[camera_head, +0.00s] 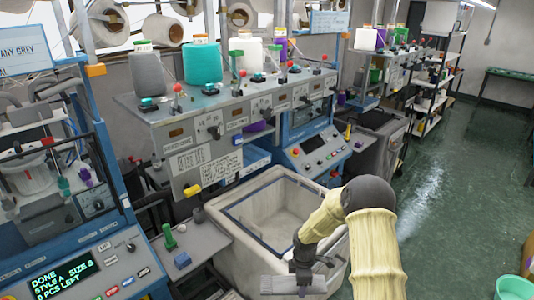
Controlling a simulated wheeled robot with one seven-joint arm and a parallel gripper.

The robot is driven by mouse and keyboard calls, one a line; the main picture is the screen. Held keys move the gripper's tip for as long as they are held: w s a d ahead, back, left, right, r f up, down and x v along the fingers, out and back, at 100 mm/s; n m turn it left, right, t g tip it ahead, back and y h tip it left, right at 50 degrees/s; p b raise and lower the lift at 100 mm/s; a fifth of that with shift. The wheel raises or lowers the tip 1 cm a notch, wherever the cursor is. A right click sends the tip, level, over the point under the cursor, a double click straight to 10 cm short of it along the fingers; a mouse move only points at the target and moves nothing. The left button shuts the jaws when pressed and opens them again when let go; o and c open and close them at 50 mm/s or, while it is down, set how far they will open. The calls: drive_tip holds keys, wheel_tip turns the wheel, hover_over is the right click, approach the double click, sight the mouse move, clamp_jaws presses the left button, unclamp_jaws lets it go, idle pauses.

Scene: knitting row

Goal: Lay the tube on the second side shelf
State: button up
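My arm reaches in from the lower right, and my gripper (303,282) points down at the bottom centre, in front of the white bin. A flat light-grey piece, which looks like the knitted tube (278,285), hangs at my gripper's dark fingers, spreading out to both sides. The fingers look shut on it; their tips are small in view. One side shelf (215,256) beside the left machine bears a green piece and a blue block. Another side shelf (358,147) is right of the middle machine's blue panel, with a yellow piece near it. I cannot tell which shelf counts as second.
A large white bin (232,262) stands between the left shelf and my arm. The left machine's display (63,279) reads "DONE". Yarn cones stand on the machine tops. A green bucket (515,288) is at the lower right. The green floor (440,205) on the right is open.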

drive_tip(key=s+d+f+m, duration=0.1)
drive_tip(key=s+d+m, duration=0.2)
drive_tip(key=d+m, duration=0.45)
drive_tip(key=s+d+f+m, duration=0.1)
drive_tip(key=s+d+m, duration=0.3)
drive_tip(key=m, duration=0.7)
wheel_tip(320, 180, down, 22)
drive_tip(key=b, duration=2.2)
drive_tip(key=shift+w+f, duration=0.15)
drive_tip(key=shift+w, duration=0.15)
drive_tip(key=shift+d+n, duration=0.1)
drive_tip(key=shift+n, duration=0.15)
drive_tip(key=s+a+f+n+b, duration=0.1)
drive_tip(key=a+f+n+b, duration=0.1)
drive_tip(key=f+b, duration=0.5)
drive_tip(key=s+a+f+n+b, duration=0.2)
drive_tip(key=f+n+b, duration=0.1)
drive_tip(key=f+b, duration=0.5)
drive_tip(key=shift+s+f+b, duration=0.15)
drive_tip(key=shift+s+b, duration=0.05)
drive_tip(key=shift+b, duration=0.85)
drive_tip(key=shift+a, duration=0.1)
